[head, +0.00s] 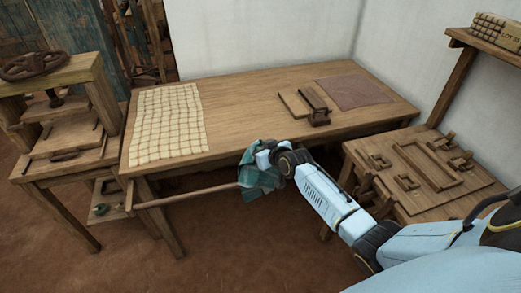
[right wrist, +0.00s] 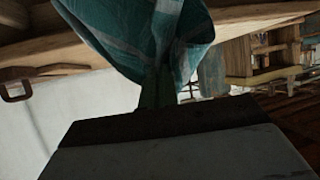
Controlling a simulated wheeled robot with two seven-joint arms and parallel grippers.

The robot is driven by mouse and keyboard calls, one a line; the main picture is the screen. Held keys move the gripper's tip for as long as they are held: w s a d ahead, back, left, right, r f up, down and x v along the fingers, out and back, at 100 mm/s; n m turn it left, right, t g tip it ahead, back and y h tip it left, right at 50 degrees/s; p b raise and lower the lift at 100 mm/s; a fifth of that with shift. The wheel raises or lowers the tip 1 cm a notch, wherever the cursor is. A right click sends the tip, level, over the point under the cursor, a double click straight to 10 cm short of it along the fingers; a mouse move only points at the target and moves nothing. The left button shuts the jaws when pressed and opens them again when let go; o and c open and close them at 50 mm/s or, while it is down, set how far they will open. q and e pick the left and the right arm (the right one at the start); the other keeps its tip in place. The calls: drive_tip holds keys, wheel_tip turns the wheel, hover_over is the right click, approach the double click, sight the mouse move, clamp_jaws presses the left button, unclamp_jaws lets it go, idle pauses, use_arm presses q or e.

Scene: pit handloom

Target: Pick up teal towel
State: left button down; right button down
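The teal towel (head: 259,179), with pale checked lines, hangs in folds at the front edge of the wooden table, by the right part of a wooden rail. My right gripper (head: 262,158) is at the towel's upper part, with cloth around its tip. In the right wrist view the towel (right wrist: 140,35) fills the top middle and narrows to a gathered point at the fingers (right wrist: 155,95), which look shut on it. The fingertips are largely hidden by cloth and the gripper body. I cannot tell whether the towel still touches the rail. My left gripper is not in view.
The wooden table (head: 240,105) holds a cream checked cloth (head: 167,122), a brown mat (head: 354,91) and a small board with a clamp-like tool (head: 314,105). The rail (head: 185,196) runs along its front. A press stand (head: 70,135) is left; a low bench (head: 455,205) is right.

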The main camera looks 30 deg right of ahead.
wheel_tip(320, 180, up, 5)
drive_tip(key=p, duration=0.4)
